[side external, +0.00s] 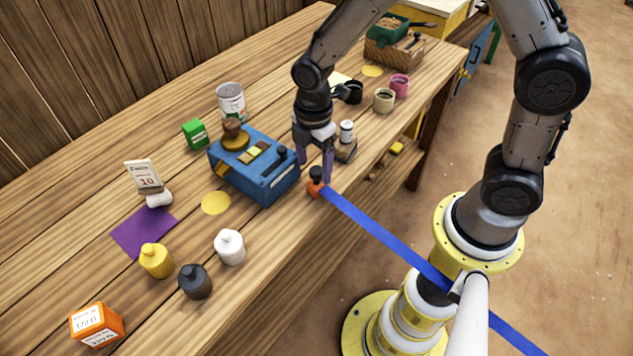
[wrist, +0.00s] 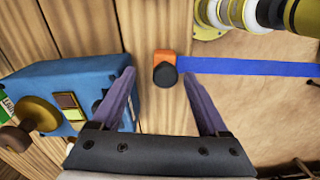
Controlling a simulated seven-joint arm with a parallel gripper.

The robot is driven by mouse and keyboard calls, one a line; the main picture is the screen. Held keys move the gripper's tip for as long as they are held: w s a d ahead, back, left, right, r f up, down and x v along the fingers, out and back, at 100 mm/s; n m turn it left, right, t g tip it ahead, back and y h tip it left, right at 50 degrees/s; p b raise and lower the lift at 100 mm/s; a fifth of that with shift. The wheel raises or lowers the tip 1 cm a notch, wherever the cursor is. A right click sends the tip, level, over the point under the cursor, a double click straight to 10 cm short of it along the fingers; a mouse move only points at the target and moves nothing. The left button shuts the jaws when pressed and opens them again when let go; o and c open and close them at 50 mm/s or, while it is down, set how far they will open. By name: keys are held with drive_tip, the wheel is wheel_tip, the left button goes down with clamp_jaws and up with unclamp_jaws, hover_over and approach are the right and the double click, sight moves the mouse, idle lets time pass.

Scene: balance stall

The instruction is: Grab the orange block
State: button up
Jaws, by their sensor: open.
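A small orange piece with a black knob on top (side external: 315,188) sits at the table's front edge, at the end of a blue strip. In the wrist view the orange piece (wrist: 166,56) shows ahead of the fingertips, between their lines, with its black knob nearer. My gripper (side external: 316,170) is open above and close to it, fingers pointing down; in the wrist view the gripper (wrist: 156,75) holds nothing. Whether a finger touches the knob I cannot tell. A separate orange box with white printed labels (side external: 95,322) stands at the lower left, far from my gripper.
A blue balance box (side external: 262,178) with a brass pan stands close left of my gripper. A small dark stand with a white-topped bottle (side external: 346,140) is just behind it. White, black and yellow weights (side external: 229,247) stand at the front left. The blue strip (side external: 385,238) crosses off the table edge.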

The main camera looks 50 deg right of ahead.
sight(317, 182)
drive_tip(key=shift+s+f, duration=0.2)
drive_tip(key=shift+f, duration=1.25)
drive_tip(key=shift+s+f, duration=0.15)
drive_tip(key=shift+f, duration=1.25)
clamp_jaws()
